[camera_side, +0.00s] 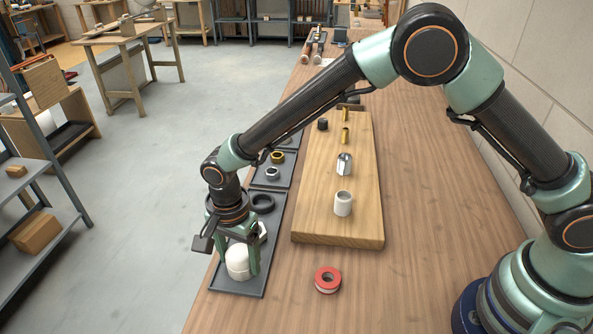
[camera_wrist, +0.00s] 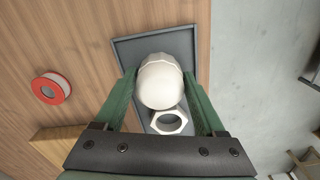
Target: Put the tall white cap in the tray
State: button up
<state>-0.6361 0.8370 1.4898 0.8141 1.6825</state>
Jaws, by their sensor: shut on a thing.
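The tall white cap (camera_side: 237,262) is between the fingers of my gripper (camera_side: 239,268), over the near end of the dark grey tray (camera_side: 246,289). In the wrist view, the white cap (camera_wrist: 160,84) has a rounded end facing the camera, and the green fingers of my gripper (camera_wrist: 163,82) are shut on its two sides. The tray (camera_wrist: 127,48) lies below it there. Whether the cap touches the tray floor is hard to tell. A white hex nut (camera_wrist: 168,122) lies in the tray beside the cap, partly behind my gripper in the side view.
A black ring (camera_side: 262,203) lies farther up the tray. A second tray section holds a yellow-black ring (camera_side: 277,157) and a grey nut (camera_side: 272,173). A wooden board (camera_side: 312,222) to the right bears a white cylinder (camera_side: 343,203) and metal fittings. A red tape roll (camera_side: 328,280) lies on the bench.

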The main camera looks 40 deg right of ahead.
aim_at(238, 253)
jog(key=o, duration=1.3)
notch_tip(238, 253, up, 12)
jog(key=d+r+n+t, duration=0.1)
jog(key=d+r+n, duration=0.1)
jog(key=d+r, duration=0.45)
jog(key=shift+s+d+r+n+t, duration=0.8)
jog(key=shift+s+d+n, duration=0.9)
jog(key=shift+d, duration=2)
jog(key=shift+s+d+r+n+t, duration=0.8)
jog(key=shift+s+d+n, duration=0.9)
jog(key=shift+d, duration=2)
jog(key=shift+s+d+r+n+t, duration=0.8)
jog(key=shift+s+d+n, duration=0.9)
jog(key=shift+d, duration=2)
jog(key=shift+s+r, duration=0.1)
